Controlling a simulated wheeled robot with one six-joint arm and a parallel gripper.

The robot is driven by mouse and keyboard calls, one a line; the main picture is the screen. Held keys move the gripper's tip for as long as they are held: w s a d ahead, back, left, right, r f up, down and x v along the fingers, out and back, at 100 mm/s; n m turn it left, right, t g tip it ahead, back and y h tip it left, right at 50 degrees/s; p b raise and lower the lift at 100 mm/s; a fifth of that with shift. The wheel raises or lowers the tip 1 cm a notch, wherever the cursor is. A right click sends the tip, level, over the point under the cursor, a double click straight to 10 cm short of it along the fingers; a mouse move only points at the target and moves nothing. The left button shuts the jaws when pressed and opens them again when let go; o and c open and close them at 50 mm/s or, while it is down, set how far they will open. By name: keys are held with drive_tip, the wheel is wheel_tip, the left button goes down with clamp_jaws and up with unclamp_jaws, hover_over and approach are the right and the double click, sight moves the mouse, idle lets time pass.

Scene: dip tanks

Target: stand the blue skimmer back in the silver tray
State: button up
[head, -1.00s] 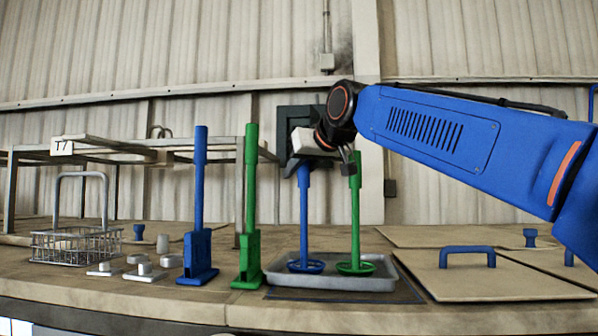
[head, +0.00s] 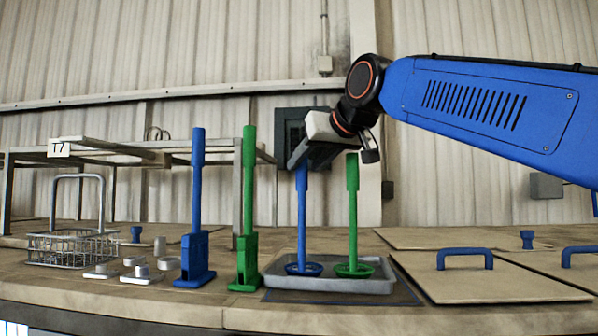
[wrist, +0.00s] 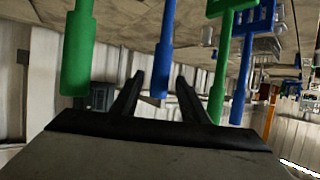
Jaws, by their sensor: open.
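The blue skimmer (head: 302,215) stands upright in the silver tray (head: 330,285), its round blue head on the tray floor. A green skimmer (head: 352,215) stands beside it on the right. My gripper (head: 300,164) is open at the top of the blue skimmer's handle. In the wrist view, which looks upside down, the end of the blue handle (wrist: 161,60) shows between the two open fingers (wrist: 160,80), apparently touching neither. The green skimmer's handle (wrist: 78,55) hangs at the left there. The skimmer heads are out of the wrist view.
A blue tool (head: 196,215) and a green tool (head: 247,215) stand upright left of the tray. A wire basket (head: 72,247) and several small pale pieces lie farther left. Lids with blue handles (head: 465,258) lie at right. A metal rack (head: 120,160) stands behind.

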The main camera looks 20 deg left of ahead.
drive_tip(key=v, duration=1)
drive_tip(key=shift+s, duration=0.2)
drive_tip(key=shift+d, duration=0.15)
